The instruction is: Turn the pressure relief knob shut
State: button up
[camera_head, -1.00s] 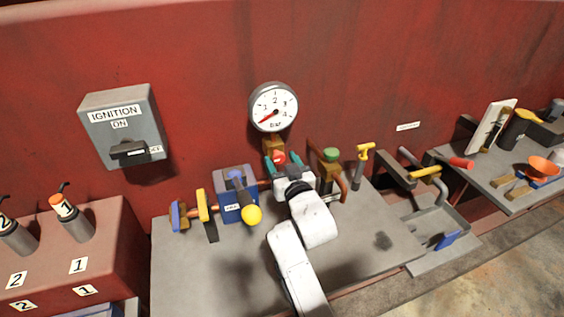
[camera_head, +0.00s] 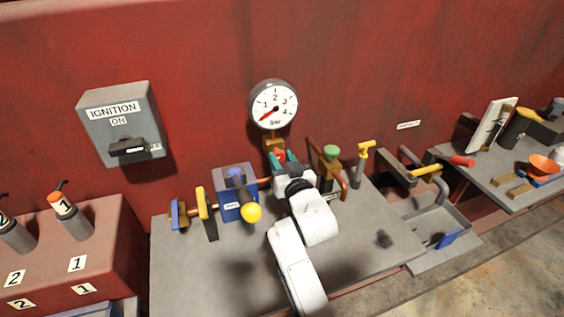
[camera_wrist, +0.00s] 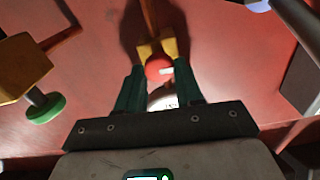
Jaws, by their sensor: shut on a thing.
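The red knob (camera_wrist: 158,68), with a white mark on its face, sits on a brass block (camera_wrist: 170,48) in the wrist view. My gripper (camera_wrist: 159,78) has its two teal fingers on either side of the knob and is shut on it. In the head view, only a little of the red knob (camera_head: 280,154) shows between the fingers (camera_head: 282,158), below the pressure gauge (camera_head: 273,104). The gauge needle points to the lower left, at the low end of its scale.
A green knob (camera_head: 331,151) on a brass block stands just right of my gripper. A blue box (camera_head: 236,192) with a yellow-tipped lever (camera_head: 251,212) is close on the left. The bench front is clear.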

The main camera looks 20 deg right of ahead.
jog(key=m+b, duration=0.3)
jog(key=m, duration=0.1)
jog(key=shift+f+b, duration=0.25)
jog(key=shift+b, duration=0.05)
jog(key=m+b, duration=0.3)
jog(key=m, duration=0.1)
jog(key=shift+d, duration=0.1)
jog(key=m+b, duration=0.2)
jog(key=m, duration=0.3)
jog(key=shift+d+m+b, duration=0.1)
jog(key=shift+m+b, duration=0.65)
jog(key=shift+m, duration=1.45)
jog(key=o, duration=1)
jog(key=shift+o, duration=0.2)
jog(key=shift+s, duration=0.1)
